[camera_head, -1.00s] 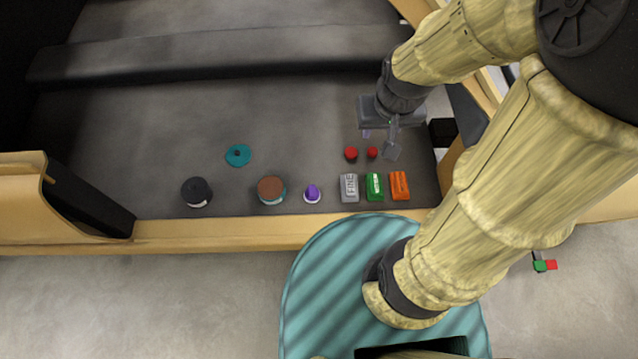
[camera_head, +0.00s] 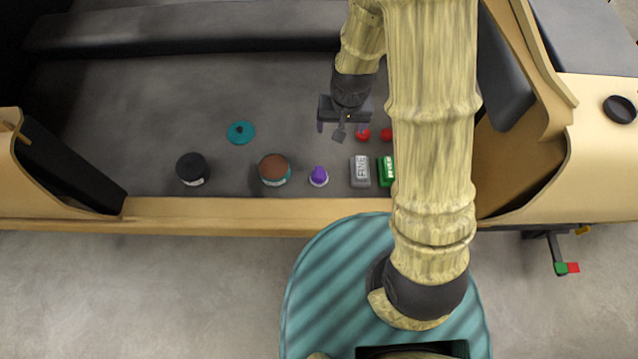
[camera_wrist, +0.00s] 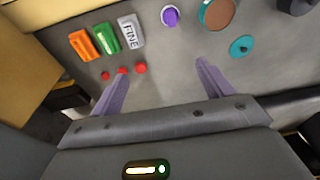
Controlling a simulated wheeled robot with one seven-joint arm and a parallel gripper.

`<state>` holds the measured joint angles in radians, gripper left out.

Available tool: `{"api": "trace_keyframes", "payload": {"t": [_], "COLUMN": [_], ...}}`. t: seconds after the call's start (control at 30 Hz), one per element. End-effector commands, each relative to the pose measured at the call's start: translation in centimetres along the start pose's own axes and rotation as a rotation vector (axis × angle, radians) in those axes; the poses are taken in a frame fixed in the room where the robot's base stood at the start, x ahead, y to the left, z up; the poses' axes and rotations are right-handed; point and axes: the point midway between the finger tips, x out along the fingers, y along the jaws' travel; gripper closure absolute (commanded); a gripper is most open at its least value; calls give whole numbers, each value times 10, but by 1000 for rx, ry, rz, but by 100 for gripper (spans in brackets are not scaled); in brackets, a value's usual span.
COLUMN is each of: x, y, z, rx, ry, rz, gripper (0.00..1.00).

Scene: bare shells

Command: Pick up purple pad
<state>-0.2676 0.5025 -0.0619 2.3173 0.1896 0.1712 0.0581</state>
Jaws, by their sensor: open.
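The purple pad (camera_head: 319,175) is a small purple knob-like piece with a pale base on the dark grey surface, near its front edge. It stands between a brown-topped round pot and a grey block. In the wrist view the purple pad (camera_wrist: 170,16) is at the top, beyond the fingertips and apart from them. My gripper (camera_head: 342,128) is above the dark surface, farther back than the pad and slightly to its right. Its two purple fingers are spread and empty in the wrist view (camera_wrist: 162,75).
A grey block (camera_head: 360,172), green block (camera_head: 386,171) and red buttons (camera_head: 363,135) are right of the pad. Left are the brown-topped pot (camera_head: 274,169), a black round piece (camera_head: 192,168) and a teal disc (camera_head: 241,132). A tan ledge (camera_head: 220,212) runs along the front.

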Motion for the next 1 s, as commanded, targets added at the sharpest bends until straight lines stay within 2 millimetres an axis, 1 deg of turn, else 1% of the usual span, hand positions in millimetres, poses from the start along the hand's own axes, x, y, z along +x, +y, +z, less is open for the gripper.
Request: {"api": "trace_keyframes", "payload": {"t": [0.03, 0.07, 0.1, 0.2, 0.3, 0.4, 0.67, 0.77, 0.87, 1.0], "x": [45, 62, 82, 124, 146, 153, 151, 154, 164, 185], "y": [-9, -13, -19, -30, -37, -39, -39, -38, -38, -37], "z": [3, 3, 3, 5, 6, 6, 6, 6, 6, 8], "rx": [-2, -2, -1, 2, 2, 5, 5, 5, 6, 5], "ry": [-15, -18, -22, -28, -29, -29, -28, -29, -29, -32], "rz": [7, 11, 16, 29, 37, 41, 40, 41, 41, 41], "gripper": [20, 20, 20, 20, 20, 20, 20, 20, 20, 20]}}
